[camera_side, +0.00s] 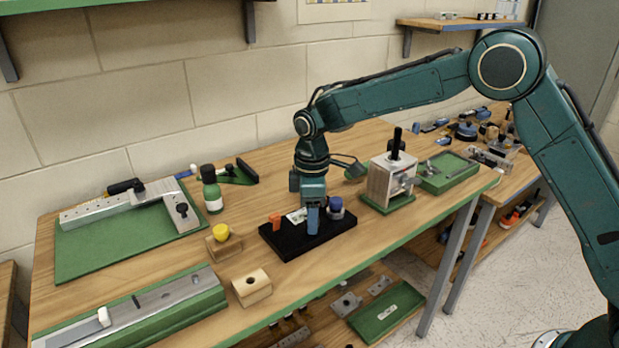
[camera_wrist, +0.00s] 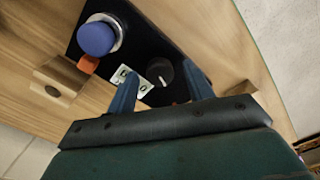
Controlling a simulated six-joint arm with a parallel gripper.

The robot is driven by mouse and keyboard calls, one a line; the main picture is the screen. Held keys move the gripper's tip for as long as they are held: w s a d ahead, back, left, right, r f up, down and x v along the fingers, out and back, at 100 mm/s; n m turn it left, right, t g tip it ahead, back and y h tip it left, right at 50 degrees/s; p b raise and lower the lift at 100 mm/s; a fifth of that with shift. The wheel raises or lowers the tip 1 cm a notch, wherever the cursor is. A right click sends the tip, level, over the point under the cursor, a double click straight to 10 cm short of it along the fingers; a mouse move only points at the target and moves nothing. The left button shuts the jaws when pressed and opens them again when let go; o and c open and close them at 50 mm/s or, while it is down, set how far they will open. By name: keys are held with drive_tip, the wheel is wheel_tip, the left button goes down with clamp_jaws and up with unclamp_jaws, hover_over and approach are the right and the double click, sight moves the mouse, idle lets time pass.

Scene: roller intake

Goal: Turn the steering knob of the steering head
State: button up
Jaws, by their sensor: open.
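A black panel (camera_side: 285,247) lies near the front edge of the bench; it also shows in the wrist view (camera_wrist: 147,38). In the wrist view it carries a round black knob (camera_wrist: 161,71) with a pale mark, which looks like the steering knob. Beside it are a white and green label (camera_wrist: 132,82), an orange part (camera_wrist: 88,64) and a blue domed cap (camera_wrist: 97,38) in a silver ring. My gripper (camera_wrist: 160,75) is open, pointing down over the panel (camera_side: 313,228). In the wrist view the black knob appears between the fingertips; contact cannot be told. In the side view a finger hides the knob.
A rail (camera_side: 150,308) lies at front left.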

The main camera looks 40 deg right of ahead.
drive_tip(key=shift+c, duration=0.4)
drive_tip(key=c, duration=0.9)
drive_tip(key=shift+m, duration=0.3)
drive_tip(key=m, duration=1.1)
drive_tip(key=o, duration=1)
